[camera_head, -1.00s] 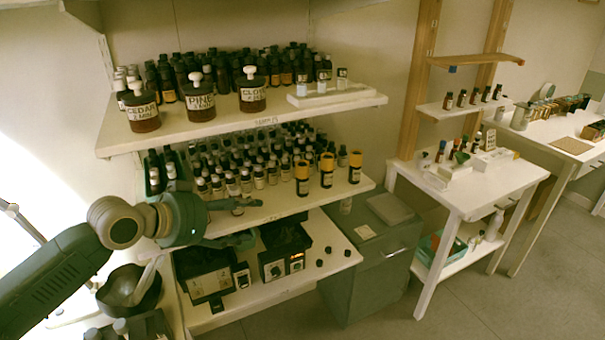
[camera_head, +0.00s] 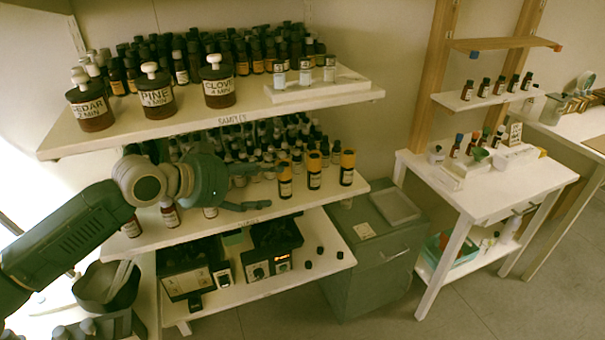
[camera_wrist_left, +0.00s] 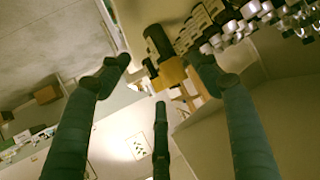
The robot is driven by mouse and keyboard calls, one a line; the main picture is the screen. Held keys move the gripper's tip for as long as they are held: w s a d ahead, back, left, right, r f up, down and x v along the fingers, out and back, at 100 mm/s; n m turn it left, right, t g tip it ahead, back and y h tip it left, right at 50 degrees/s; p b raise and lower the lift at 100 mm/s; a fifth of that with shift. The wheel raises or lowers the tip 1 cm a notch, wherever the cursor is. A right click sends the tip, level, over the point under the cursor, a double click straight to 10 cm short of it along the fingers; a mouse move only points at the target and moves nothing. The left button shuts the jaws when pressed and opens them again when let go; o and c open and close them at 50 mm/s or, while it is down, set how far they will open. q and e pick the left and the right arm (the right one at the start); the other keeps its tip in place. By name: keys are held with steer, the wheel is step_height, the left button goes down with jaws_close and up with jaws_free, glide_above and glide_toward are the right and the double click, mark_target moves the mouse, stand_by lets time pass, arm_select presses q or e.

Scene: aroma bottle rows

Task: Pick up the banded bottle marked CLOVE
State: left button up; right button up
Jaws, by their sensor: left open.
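Three dark bottles with yellow bands around their tops stand on the middle shelf in the head view: a left one (camera_head: 285,180), a middle one (camera_head: 314,172) and a right one (camera_head: 347,168). Their labels are too small to read, so I cannot tell which is marked CLOVE. My left gripper (camera_head: 258,188) is open and empty, just left of the left banded bottle. In the left wrist view, a banded bottle (camera_wrist_left: 172,73) shows beyond the spread fingers (camera_wrist_left: 162,88), apart from them. My right gripper is not in view.
Jars labelled CEDAR (camera_head: 90,108), PINE (camera_head: 157,95) and CLOVE (camera_head: 217,88) stand on the top shelf (camera_head: 180,125). Many small bottles crowd behind the banded ones. Dark devices (camera_head: 275,245) sit on the shelf below. The middle shelf's front edge (camera_head: 250,222) is partly clear.

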mark_target(282, 179)
arm_select(q)
steer(key=shift+w+d+f, duration=0.1)
steer(key=shift+w+d, duration=0.3)
steer(key=shift+d, duration=0.05)
steer(key=shift+w+d+f+p, duration=0.1)
steer(key=shift+w+d+p, duration=0.05)
steer(key=shift+d+p, duration=0.15)
steer(key=shift+w+p, duration=0.1)
steer(key=shift+p, duration=0.4)
steer(key=shift+r+p+x, duration=0.2)
steer(key=shift+p+x, duration=0.65)
steer(key=shift+x, duration=0.4)
steer(key=x, duration=0.3)
steer(key=shift+w+f, duration=0.1)
steer(key=shift+f, duration=0.05)
steer(key=shift+a, duration=0.25)
steer(key=c, duration=1.4)
